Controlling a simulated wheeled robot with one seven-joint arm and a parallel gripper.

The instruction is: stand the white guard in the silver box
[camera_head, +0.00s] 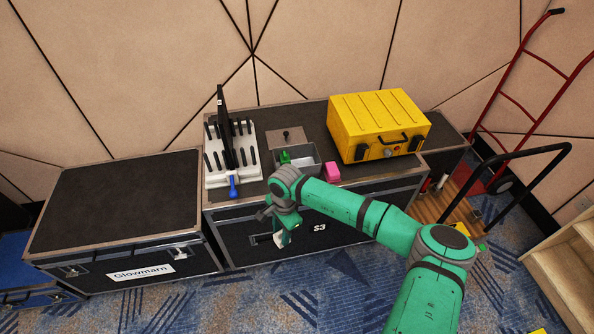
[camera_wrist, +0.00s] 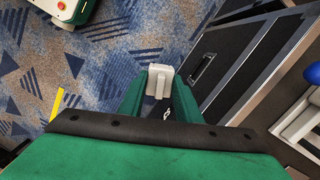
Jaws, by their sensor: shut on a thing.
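My gripper (camera_head: 281,232) is shut on a small white guard (camera_wrist: 159,77), which sits between the green fingertips (camera_wrist: 158,88) in the wrist view. In the head view, a bit of the guard (camera_head: 278,239) shows below my wrist, in front of the black case's front face, outside the table edge. The silver box (camera_head: 304,172) stands open on the black case top, behind and above my gripper. A green item (camera_head: 285,157) shows at its left end. My arm hides part of the box's front.
A grey lid plate (camera_head: 286,139) lies behind the box. A white slotted rack (camera_head: 216,178) holding a black panel (camera_head: 224,120), with a blue-handled tool (camera_head: 233,187) at its front, stands left. A pink block (camera_head: 332,171) and yellow case (camera_head: 377,125) stand right. The left case top (camera_head: 118,205) is clear.

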